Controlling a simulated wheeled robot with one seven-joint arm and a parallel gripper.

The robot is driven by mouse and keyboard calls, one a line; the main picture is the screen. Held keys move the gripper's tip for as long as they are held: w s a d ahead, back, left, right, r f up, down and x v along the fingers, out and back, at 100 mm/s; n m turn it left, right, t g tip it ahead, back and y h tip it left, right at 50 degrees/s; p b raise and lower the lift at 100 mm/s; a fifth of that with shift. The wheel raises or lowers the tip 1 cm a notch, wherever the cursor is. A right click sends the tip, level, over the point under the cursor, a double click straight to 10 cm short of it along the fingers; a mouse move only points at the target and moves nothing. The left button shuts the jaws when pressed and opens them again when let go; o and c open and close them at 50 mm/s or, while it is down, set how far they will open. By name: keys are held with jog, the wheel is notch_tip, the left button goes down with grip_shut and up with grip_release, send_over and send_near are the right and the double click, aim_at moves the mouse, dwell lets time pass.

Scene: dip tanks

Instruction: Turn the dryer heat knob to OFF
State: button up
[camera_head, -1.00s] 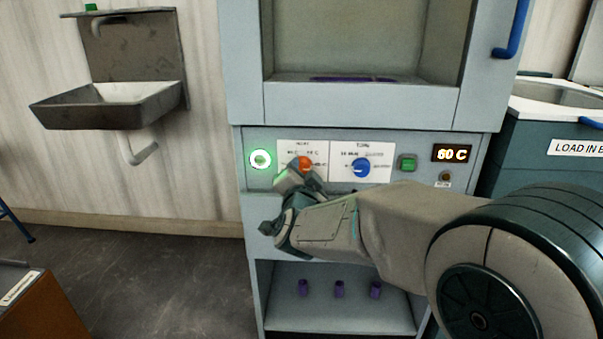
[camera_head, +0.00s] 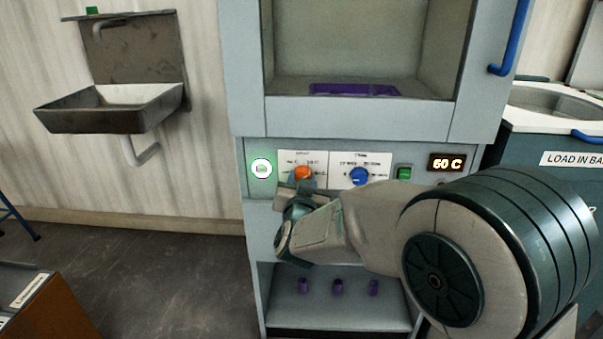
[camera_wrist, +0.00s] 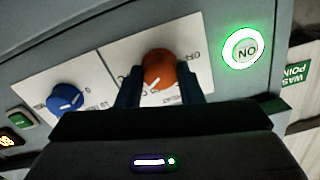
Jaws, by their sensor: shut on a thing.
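The orange heat knob (camera_head: 303,173) sits on a white label plate at the left of the dryer's control panel. In the wrist view the orange knob (camera_wrist: 159,70) is between the two dark fingers of my gripper (camera_wrist: 160,88), which is shut on it. The fingers hide its lower sides. In the head view my gripper (camera_head: 300,188) reaches up to the knob from below. The pointer's exact setting is too small to read. The display (camera_head: 446,163) reads 60 C.
A blue timer knob (camera_head: 359,176) and a green button (camera_head: 404,173) are to the right of the orange knob. A lit green-ringed button (camera_head: 261,169) is to its left. The dryer door has a blue handle (camera_head: 511,40). A sink (camera_head: 110,108) hangs on the wall.

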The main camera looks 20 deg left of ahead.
jog(key=shift+a+r+n+h+p, duration=0.1)
jog(key=shift+n+h+p, duration=0.3)
jog(key=shift+n+p, duration=6.05)
jog(key=shift+a+r+n+h+p, duration=0.1)
jog(key=shift+n+h+p, duration=0.3)
jog(key=shift+n+p, duration=6)
jog(key=n+b, duration=0.2)
jog(key=n, duration=0.1)
jog(key=shift+f+b, duration=0.1)
jog(key=shift+b, duration=0.3)
jog(key=shift+d, duration=0.1)
jog(key=o, duration=1)
jog(key=shift+c, duration=0.2)
jog(key=shift+s, duration=0.1)
jog(key=s+d, duration=0.2)
jog(key=s, duration=1.1)
jog(key=shift+s+d, duration=0.25)
jog(key=shift+d, duration=0.1)
